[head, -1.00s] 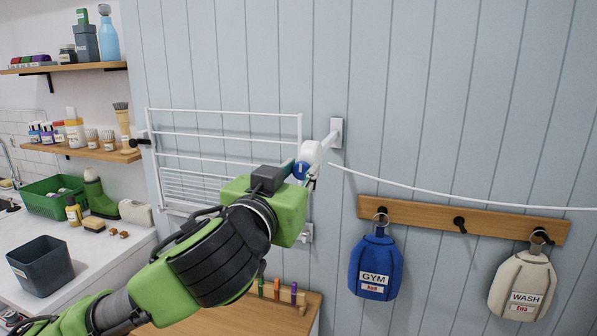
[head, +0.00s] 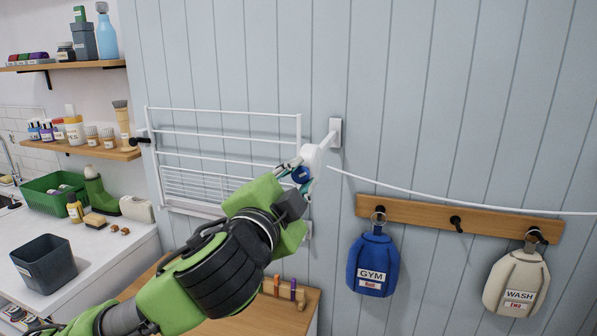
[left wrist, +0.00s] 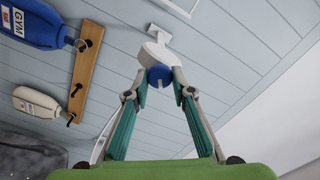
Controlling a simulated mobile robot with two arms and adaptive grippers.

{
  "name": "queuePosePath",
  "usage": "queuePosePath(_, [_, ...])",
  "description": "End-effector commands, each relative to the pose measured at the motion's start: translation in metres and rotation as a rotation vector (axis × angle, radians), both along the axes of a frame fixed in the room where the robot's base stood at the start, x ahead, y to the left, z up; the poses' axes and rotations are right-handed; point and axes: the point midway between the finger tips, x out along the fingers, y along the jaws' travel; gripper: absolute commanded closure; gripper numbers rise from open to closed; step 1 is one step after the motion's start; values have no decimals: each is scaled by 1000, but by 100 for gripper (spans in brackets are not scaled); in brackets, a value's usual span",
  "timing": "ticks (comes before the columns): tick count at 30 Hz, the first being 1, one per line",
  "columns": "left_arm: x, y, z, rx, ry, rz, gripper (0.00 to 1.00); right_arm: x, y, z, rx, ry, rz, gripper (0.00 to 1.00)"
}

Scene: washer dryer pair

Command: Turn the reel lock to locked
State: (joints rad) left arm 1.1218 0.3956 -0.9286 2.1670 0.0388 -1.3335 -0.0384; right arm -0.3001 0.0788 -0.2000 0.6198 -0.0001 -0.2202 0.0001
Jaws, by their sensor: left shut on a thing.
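The reel (head: 314,156) is a white round body on a bracket on the panelled wall. Its blue lock knob (head: 300,174) faces my left gripper (head: 297,170). In the left wrist view the blue knob (left wrist: 160,75) sits between the tips of my left gripper (left wrist: 157,84), with the white reel (left wrist: 156,52) behind it. The left gripper is shut on the knob; its teal fingers lie on either side. The knob's markings cannot be read. My right gripper is not in view.
A white folding rack (head: 225,150) is on the wall just left of the reel. A white line (head: 440,200) runs from the reel to the right, above a wooden hook rail (head: 480,220) with a blue GYM bag (head: 371,262) and a cream WASH bag (head: 516,282).

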Motion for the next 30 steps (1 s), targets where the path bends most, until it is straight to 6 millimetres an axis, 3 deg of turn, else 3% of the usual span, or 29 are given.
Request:
queuePosePath(15, [0,-1,0,411,-132,-2,99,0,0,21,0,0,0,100])
queuePosePath(30, [0,-1,-3,561,-181,-1,99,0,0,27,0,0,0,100])
